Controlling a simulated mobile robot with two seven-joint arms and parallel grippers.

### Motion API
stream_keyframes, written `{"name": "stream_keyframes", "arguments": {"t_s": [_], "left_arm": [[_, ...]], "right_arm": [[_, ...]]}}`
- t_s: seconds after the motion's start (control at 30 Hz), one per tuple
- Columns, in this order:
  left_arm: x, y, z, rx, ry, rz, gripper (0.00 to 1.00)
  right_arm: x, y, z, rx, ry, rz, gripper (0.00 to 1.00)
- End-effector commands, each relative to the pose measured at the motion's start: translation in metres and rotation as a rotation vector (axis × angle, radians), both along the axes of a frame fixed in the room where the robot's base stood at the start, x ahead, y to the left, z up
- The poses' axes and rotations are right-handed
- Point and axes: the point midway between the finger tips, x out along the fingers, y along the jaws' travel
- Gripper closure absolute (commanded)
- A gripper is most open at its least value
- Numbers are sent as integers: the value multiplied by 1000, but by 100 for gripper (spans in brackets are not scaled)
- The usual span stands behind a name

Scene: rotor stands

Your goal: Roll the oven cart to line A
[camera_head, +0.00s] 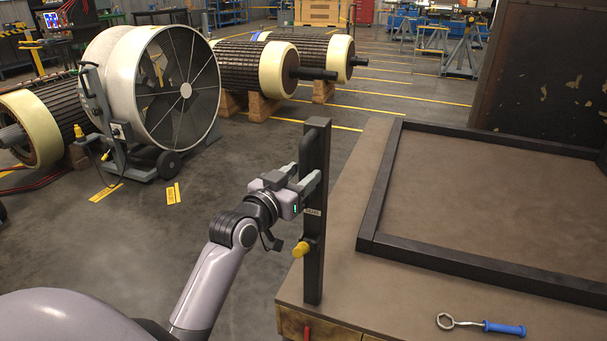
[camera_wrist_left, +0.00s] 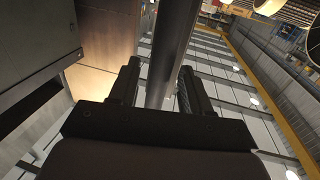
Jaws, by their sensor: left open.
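The cart has a flat brown top (camera_head: 335,250) with a raised black frame (camera_head: 480,265), at the right of the head view. A dark upright handle post (camera_head: 314,235) stands at its left edge, with a yellow knob (camera_head: 301,249) low on it. My left gripper (camera_head: 306,177) is at the upper part of this handle, its fingers open. In the left wrist view a dark handle bar (camera_wrist_left: 168,55) runs between the two open fingers (camera_wrist_left: 160,90), with a gap visible beside it. My right gripper is not in view. I cannot tell which floor marking is line A.
A wrench with a blue grip (camera_head: 485,325) lies on the cart top. A large dark panel (camera_head: 545,70) stands behind the cart. A big fan (camera_head: 178,90) and several rotors (camera_head: 250,65) stand at left and back. Yellow floor lines (camera_head: 385,93) cross open floor beyond the handle.

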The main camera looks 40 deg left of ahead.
Motion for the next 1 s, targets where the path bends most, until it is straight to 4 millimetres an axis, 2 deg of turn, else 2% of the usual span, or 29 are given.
{"name": "stream_keyframes", "arguments": {"t_s": [0.2,0.5,0.53,0.67,1.0], "left_arm": [[16,0,0,-1,0,0,52],[18,0,0,0,1,-1,52],[18,0,0,0,1,-1,55],[18,0,0,0,1,-1,98],[19,-2,0,0,2,-2,100]], "right_arm": [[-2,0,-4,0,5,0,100],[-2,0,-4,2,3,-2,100],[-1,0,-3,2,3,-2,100],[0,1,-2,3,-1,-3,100],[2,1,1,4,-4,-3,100]]}}
